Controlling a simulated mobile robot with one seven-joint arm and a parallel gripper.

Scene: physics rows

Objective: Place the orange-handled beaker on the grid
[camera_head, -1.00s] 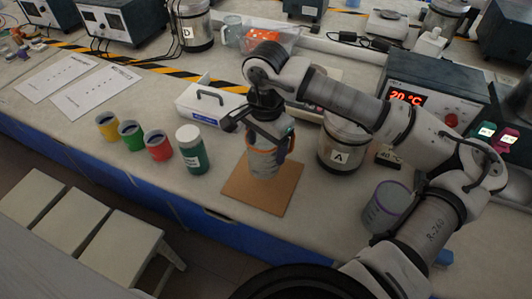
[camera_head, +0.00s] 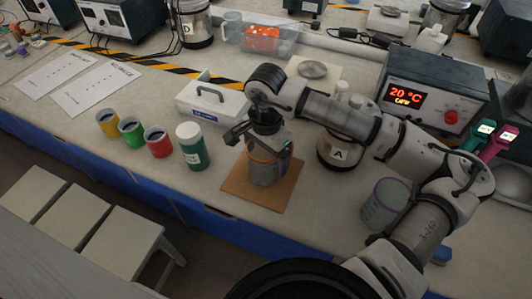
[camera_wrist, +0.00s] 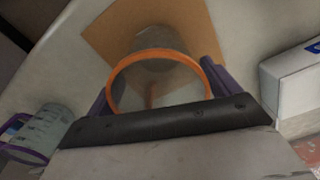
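The clear beaker with an orange rim (camera_head: 263,172) is upright over the brown square board (camera_head: 238,190). It looks low on the board or touching it; I cannot tell which. My gripper (camera_head: 264,150) is above and around it. In the wrist view, the orange-rimmed beaker (camera_wrist: 160,60) fits closely between my gripper's two purple fingers (camera_wrist: 158,92), which appear shut on its sides. Its handle is not clear. No grid pattern can be made out on the brown board; a pale square plate with a grey disc (camera_head: 313,70) lies farther back.
A purple-rimmed beaker (camera_head: 385,205) stands to the right, jar A (camera_head: 340,150) behind it. A green bottle (camera_head: 193,148) and several coloured cups (camera_head: 158,143) are left of the board. A white handled box (camera_head: 212,100) and a heater unit (camera_head: 425,95) stand behind.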

